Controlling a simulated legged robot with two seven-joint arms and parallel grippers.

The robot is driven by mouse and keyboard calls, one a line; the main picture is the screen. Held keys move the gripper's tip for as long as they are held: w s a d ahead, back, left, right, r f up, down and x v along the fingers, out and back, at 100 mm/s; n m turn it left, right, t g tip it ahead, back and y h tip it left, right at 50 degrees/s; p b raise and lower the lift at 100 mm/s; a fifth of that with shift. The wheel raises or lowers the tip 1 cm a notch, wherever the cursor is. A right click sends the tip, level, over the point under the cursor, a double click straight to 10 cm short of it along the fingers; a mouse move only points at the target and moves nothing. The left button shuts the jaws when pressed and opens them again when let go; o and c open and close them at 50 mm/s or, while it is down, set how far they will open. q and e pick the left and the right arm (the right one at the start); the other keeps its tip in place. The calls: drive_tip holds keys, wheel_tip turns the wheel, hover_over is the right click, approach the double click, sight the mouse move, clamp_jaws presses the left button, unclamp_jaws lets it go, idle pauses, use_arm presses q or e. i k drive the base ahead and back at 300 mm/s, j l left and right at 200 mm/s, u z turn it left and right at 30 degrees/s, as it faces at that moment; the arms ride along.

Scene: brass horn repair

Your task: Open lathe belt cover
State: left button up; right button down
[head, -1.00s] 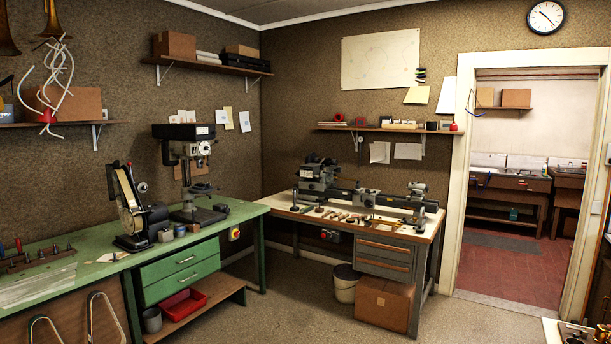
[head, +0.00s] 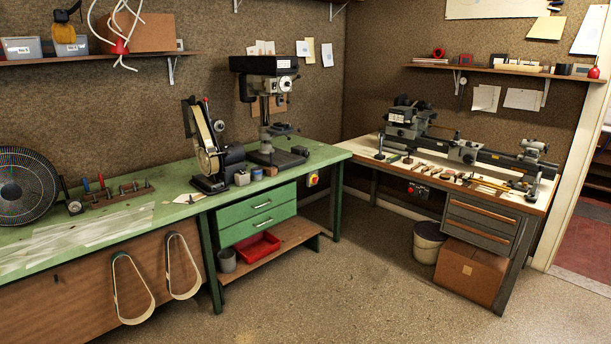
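The lathe (head: 455,145) stands on a wooden-topped bench (head: 385,168) against the back wall, right of the room corner. Its dark grey headstock (head: 407,120) is at the lathe's left end. Dark rounded parts show on top of and behind the headstock; I cannot tell from here which part is the belt cover or how it stands. Neither of my grippers is in view. The lathe is across the room from me.
A green bench (head: 130,218) with a belt sander (head: 207,150), drill press (head: 268,105) and fan (head: 28,188) runs along the left wall. A bin (head: 428,243) and a cardboard box (head: 470,270) sit under the lathe bench. The floor (head: 350,300) in front is clear.

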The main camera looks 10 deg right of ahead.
sight(401, 114)
drive_tip(key=i+l+z, duration=0.2)
drive_tip(key=i, duration=0.35)
drive_tip(key=i+z, duration=0.25)
drive_tip(key=i, duration=0.25)
drive_tip(key=i+j+z, duration=0.2)
drive_tip(key=i, duration=0.35)
drive_tip(key=i+z, duration=0.25)
drive_tip(key=i, duration=0.3)
drive_tip(key=i+j+z, duration=0.2)
drive_tip(key=i, duration=0.35)
drive_tip(key=i+j+u, duration=0.1)
drive_tip(key=i+u, duration=0.15)
drive_tip(key=i, duration=0.5)
drive_tip(key=i+u, duration=0.25)
drive_tip(key=i, duration=0.55)
drive_tip(key=i+l+u, duration=0.25)
drive_tip(key=i, duration=0.5)
